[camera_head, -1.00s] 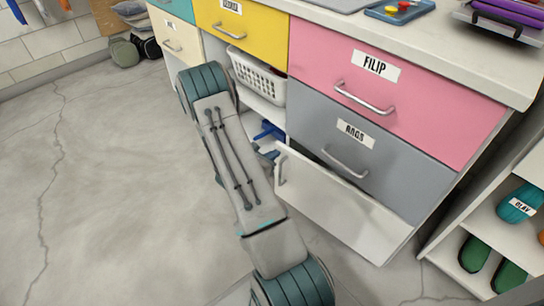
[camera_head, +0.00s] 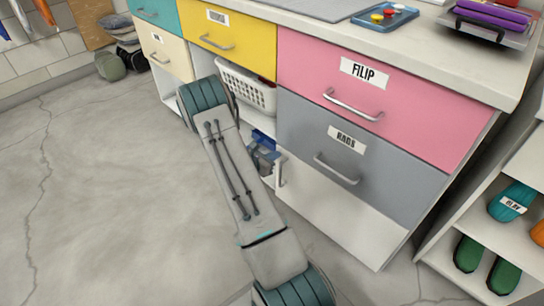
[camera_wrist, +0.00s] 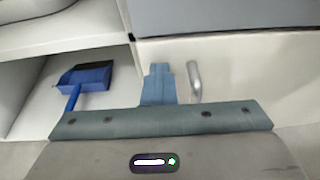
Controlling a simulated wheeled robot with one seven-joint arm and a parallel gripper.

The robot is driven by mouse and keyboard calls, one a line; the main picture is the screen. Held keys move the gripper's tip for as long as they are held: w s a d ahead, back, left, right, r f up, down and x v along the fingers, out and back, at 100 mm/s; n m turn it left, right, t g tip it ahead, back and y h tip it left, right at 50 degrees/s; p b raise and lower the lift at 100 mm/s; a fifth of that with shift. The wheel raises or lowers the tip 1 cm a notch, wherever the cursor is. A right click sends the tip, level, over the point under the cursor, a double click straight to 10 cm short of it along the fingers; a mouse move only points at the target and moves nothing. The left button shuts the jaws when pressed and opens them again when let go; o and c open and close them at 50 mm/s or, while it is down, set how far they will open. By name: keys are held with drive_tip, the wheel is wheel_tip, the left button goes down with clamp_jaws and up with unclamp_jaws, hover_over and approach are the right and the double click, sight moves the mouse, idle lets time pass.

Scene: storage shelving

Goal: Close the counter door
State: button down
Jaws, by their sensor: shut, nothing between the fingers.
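The white counter door (camera_head: 335,210) is the lower panel under the grey drawer. It looks flush or almost flush with the counter front in the head view. Its upright metal handle (camera_head: 281,170) is near its left edge. The door (camera_wrist: 240,75) and handle (camera_wrist: 194,82) also show in the wrist view. My gripper (camera_wrist: 158,75) is shut and empty, in front of the door's left part, just left of the handle. I cannot tell whether it touches the door. In the head view my gripper (camera_head: 264,160) is partly hidden behind my arm.
A blue dustpan (camera_wrist: 85,76) lies in the open compartment left of the door. A white basket (camera_head: 247,88) sits on the shelf above. The grey drawer (camera_head: 345,155) and pink drawer (camera_head: 430,110) are shut. Open floor (camera_head: 100,190) lies to the left.

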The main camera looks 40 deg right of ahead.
drive_tip(key=f+p+v, duration=0.1)
drive_tip(key=p+v, duration=0.2)
drive_tip(key=v, duration=1)
drive_tip(key=shift+s+a+p, duration=0.15)
drive_tip(key=shift+a+p, duration=0.2)
drive_tip(key=shift+a, duration=0.25)
drive_tip(key=s+a+r+m+g+y+p, duration=0.1)
drive_tip(key=s+r+m+p, duration=0.25)
drive_tip(key=r, duration=0.65)
drive_tip(key=s+a+r+m+g+y+p, duration=0.1)
drive_tip(key=s+r+m+g+y+p, duration=0.15)
drive_tip(key=r+p, duration=0.45)
drive_tip(key=s+a+r+m+g+y+p, duration=0.1)
drive_tip(key=s+a+r+m+p, duration=0.2)
drive_tip(key=r, duration=0.9)
drive_tip(key=s+a+r+m+t+y+p, duration=0.1)
drive_tip(key=s+a+r+m+y+p, duration=0.2)
drive_tip(key=r+p, duration=0.3)
drive_tip(key=s+a+r+m+t+y+p, duration=0.2)
drive_tip(key=a+r+p, duration=0.4)
drive_tip(key=r, duration=0.8)
drive_tip(key=s+a+r+m+t+y+p, duration=0.2)
drive_tip(key=s+a+r+m+y+p, duration=0.2)
drive_tip(key=r, duration=0.7)
drive_tip(key=shift+s+a+m+y+p, duration=0.2)
drive_tip(key=shift+s+m+y+p, duration=0.15)
drive_tip(key=shift+s+m+p, duration=0.55)
